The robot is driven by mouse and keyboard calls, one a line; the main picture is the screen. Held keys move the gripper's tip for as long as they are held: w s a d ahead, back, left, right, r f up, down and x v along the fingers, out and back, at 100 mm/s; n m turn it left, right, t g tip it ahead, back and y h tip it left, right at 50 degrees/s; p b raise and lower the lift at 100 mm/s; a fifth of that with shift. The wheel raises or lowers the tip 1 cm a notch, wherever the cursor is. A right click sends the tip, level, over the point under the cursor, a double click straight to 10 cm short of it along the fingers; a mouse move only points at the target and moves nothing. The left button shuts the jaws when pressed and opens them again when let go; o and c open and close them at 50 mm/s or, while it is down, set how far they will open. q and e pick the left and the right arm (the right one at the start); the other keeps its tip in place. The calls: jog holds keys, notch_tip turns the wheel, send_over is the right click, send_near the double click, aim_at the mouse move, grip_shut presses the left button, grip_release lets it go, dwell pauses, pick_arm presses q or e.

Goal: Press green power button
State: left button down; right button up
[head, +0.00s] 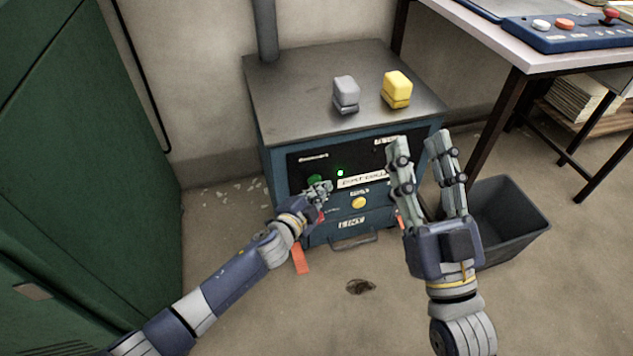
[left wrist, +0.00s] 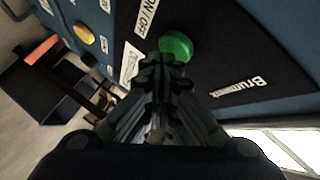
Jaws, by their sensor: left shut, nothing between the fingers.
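The green power button (head: 315,179) is on the black front panel of a blue machine (head: 280,165). In the left wrist view the round green button (left wrist: 176,44) sits just beyond my fingertips, beside an "ON / OFF" label. My left gripper (head: 325,188) is shut and empty, with its tips right at the button; I cannot tell whether they touch it. The left gripper also shows in the left wrist view (left wrist: 163,66), covering the button's lower edge. My right gripper (head: 420,145) is open and empty, pointing up in front of the machine's right side.
A small green light (head: 340,173) glows on the panel. A yellow button (head: 359,203) sits lower down. A grey block (head: 345,92) and a yellow block (head: 397,88) stand on the machine. A dark bin (head: 510,225) is at right, a green cabinet (head: 90,120) at left.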

pick_arm(q)
jog(key=shift+w, duration=0.1)
jog(key=shift+w+a, duration=0.15)
jog(key=shift+w, duration=0.15)
dwell(0.4)
